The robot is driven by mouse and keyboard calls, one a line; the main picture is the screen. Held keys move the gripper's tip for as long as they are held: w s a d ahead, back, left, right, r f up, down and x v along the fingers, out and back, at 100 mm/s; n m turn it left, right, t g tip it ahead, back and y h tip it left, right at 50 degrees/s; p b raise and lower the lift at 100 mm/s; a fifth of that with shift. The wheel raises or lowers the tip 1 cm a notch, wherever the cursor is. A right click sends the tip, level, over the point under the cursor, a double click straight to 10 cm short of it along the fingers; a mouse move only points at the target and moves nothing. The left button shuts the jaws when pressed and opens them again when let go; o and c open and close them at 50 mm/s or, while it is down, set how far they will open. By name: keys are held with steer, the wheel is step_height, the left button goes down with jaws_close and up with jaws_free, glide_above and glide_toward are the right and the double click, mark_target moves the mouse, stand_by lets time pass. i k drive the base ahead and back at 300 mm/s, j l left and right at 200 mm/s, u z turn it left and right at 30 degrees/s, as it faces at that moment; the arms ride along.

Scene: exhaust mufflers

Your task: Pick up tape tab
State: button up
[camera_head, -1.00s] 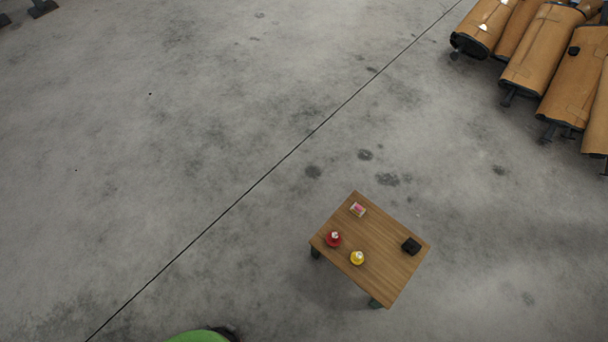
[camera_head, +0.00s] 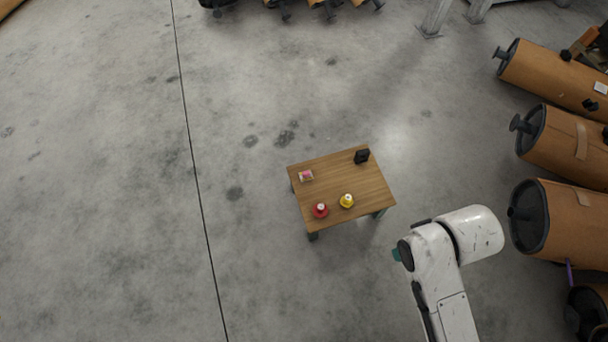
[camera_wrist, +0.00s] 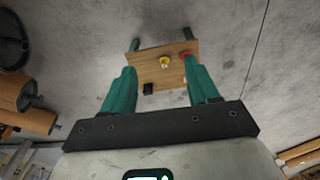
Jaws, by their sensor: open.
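I cannot tell for sure which thing is the tape tab. A tan strip (camera_head: 581,141) lies on a brown wrapped muffler at the right in the head view, and a purple strip (camera_head: 569,272) hangs lower on that side. A small pink and white item (camera_head: 306,175) lies on the wooden table (camera_head: 335,180). My gripper (camera_wrist: 161,90) is open and empty in the wrist view, its teal fingers wide apart. The table (camera_wrist: 150,74) shows beyond and between them, well away.
The table also bears a red item (camera_head: 320,210), a yellow item (camera_head: 347,200) and a black block (camera_head: 362,156). Brown wrapped mufflers (camera_head: 560,75) lie along the right side. The grey concrete floor (camera_head: 100,200) left of the table is clear.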

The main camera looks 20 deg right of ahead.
mark_target(305, 176)
steer(key=i+j+z, duration=0.2)
steer(key=i+j, duration=0.15)
steer(key=i+j+z, duration=0.2)
steer(key=i+j, duration=0.15)
steer(key=j, duration=0.15)
steer(key=i+j+z, duration=0.2)
steer(key=j, duration=0.3)
steer(key=i, duration=0.05)
